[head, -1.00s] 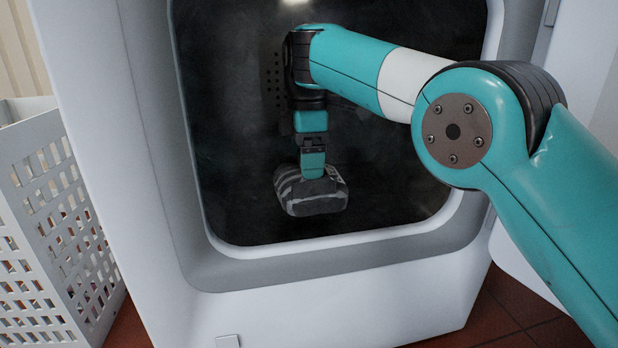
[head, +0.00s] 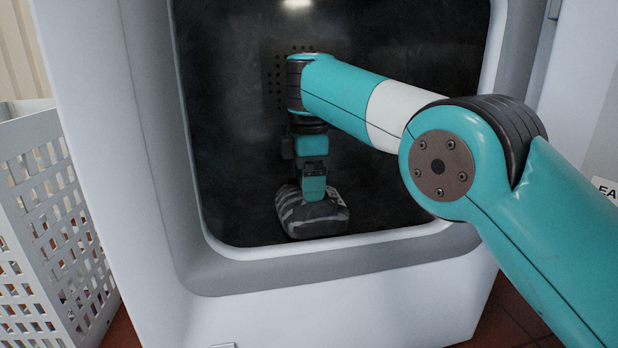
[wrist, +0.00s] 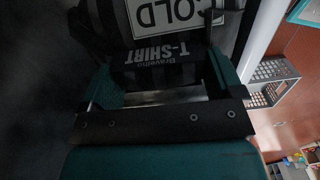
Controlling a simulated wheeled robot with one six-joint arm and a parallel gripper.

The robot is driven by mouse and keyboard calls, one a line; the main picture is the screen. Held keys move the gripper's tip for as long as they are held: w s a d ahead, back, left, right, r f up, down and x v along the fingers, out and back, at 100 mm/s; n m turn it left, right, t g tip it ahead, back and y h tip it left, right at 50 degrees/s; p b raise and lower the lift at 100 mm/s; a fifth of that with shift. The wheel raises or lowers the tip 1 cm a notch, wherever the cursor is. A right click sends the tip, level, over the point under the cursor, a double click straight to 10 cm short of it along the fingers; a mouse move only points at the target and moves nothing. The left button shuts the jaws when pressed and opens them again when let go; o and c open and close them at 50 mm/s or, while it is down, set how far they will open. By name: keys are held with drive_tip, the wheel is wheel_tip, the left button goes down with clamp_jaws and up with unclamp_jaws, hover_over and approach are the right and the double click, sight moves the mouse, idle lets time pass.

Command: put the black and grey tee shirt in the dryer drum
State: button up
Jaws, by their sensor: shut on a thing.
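The black and grey tee shirt (head: 313,217) is a folded, striped bundle inside the dark dryer drum (head: 400,205), low down near the front lip of the opening. My gripper (head: 314,193) points down and is shut on the top of the shirt. In the wrist view the shirt (wrist: 165,75) lies between my two fingers (wrist: 165,88), with "T-SHIRT" lettering and part of a white label reading "OLD" showing. Whether the shirt touches the drum floor I cannot tell. My arm reaches in through the open front of the dryer.
The dryer's pale rim (head: 330,250) frames the opening below and beside my arm. A white perforated basket (head: 45,235) stands left of the dryer. In the wrist view, a light crate (wrist: 272,82) stands on the reddish tiled floor (wrist: 290,125) outside.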

drive_tip(key=o, duration=0.9)
drive_tip(key=shift+r, duration=0.2)
wheel_tip(320, 180, up, 8)
drive_tip(key=p, duration=0.7)
drive_tip(key=shift+r+p, duration=0.25)
drive_tip(key=shift+p, duration=0.15)
